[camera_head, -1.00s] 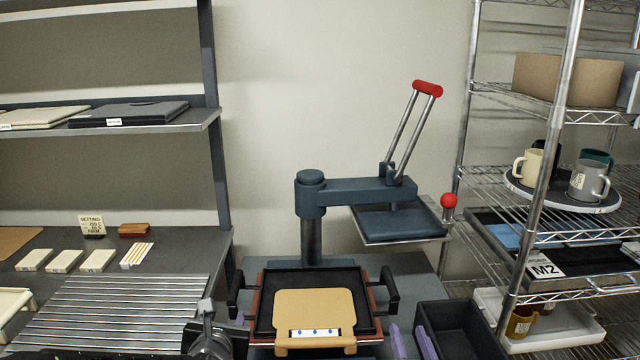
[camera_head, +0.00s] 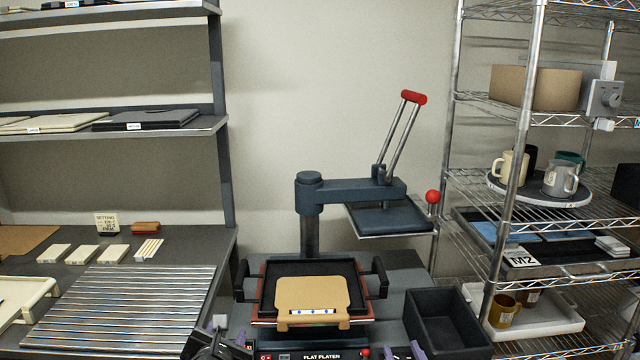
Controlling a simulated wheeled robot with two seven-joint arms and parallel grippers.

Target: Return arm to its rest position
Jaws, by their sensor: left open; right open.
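The press arm (camera_head: 350,193) is blue-grey and swung out to the right on its post, with its upper platen (camera_head: 388,217) clear of the lower one. Its handle (camera_head: 413,97) has a red grip and stands up, tilted. A red knob (camera_head: 432,197) sits at the platen's right side. A tan pad (camera_head: 312,295) lies on the dark lower platen (camera_head: 345,270). My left gripper (camera_head: 225,336) is open at the bottom edge, left of the press base. My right gripper (camera_head: 405,352) is open, mostly cut off by the bottom edge. Neither touches the press arm.
A dark open bin (camera_head: 445,320) stands right of the press. A slatted metal rack (camera_head: 125,305) lies on the left bench. A wire shelf at the right holds mugs on a round tray (camera_head: 540,190) and an amber mug (camera_head: 503,311) lower down.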

